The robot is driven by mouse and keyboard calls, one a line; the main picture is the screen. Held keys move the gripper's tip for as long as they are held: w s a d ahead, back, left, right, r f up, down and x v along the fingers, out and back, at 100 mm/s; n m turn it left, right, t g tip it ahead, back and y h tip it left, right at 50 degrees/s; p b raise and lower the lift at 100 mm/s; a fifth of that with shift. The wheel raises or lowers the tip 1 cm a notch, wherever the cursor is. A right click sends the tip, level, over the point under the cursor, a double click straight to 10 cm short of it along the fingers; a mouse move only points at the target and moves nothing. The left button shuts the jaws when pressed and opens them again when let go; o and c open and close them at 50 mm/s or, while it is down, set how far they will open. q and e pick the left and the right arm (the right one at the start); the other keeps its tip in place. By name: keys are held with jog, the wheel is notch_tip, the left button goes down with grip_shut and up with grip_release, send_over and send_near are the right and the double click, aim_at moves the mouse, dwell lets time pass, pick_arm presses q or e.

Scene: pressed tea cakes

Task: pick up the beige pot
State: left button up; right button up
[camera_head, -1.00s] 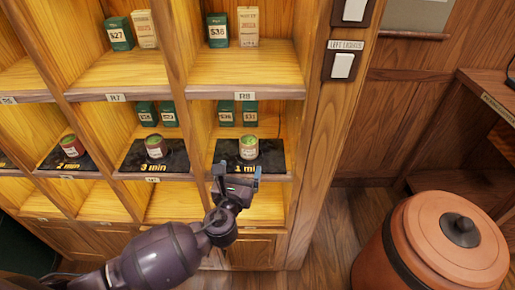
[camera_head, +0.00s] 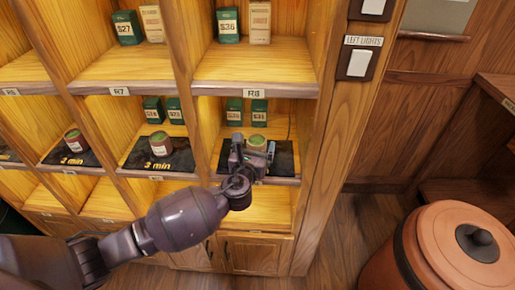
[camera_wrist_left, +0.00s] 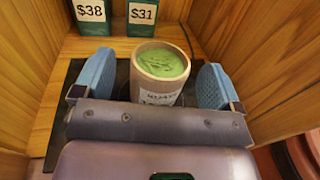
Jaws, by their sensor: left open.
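The beige pot (camera_head: 257,141), open-topped with green contents and a pale label, stands upright in the right-hand cubby of the middle row; it also shows in the left wrist view (camera_wrist_left: 155,90). It is on a dark mat (camera_head: 284,164), whose lettering is now mostly hidden by my gripper. My left gripper (camera_head: 254,149) is open in front of the pot. In the wrist view its blue fingers (camera_wrist_left: 156,84) stand on either side of the pot, with a visible gap on each side. My right gripper is not in view.
Green boxes (camera_head: 259,113) stand behind the pot. A wooden side wall (camera_head: 301,130) closes the cubby on the right. Other pots stand on the "3 min" mat (camera_head: 141,155) and the "2 min" mat (camera_head: 87,158). A large terracotta-coloured container (camera_head: 440,245) stands at the lower right.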

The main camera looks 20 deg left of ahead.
pick_arm(q)
jog(key=shift+w, duration=0.1)
jog(key=shift+r, duration=0.1)
jog(key=c, duration=1.1)
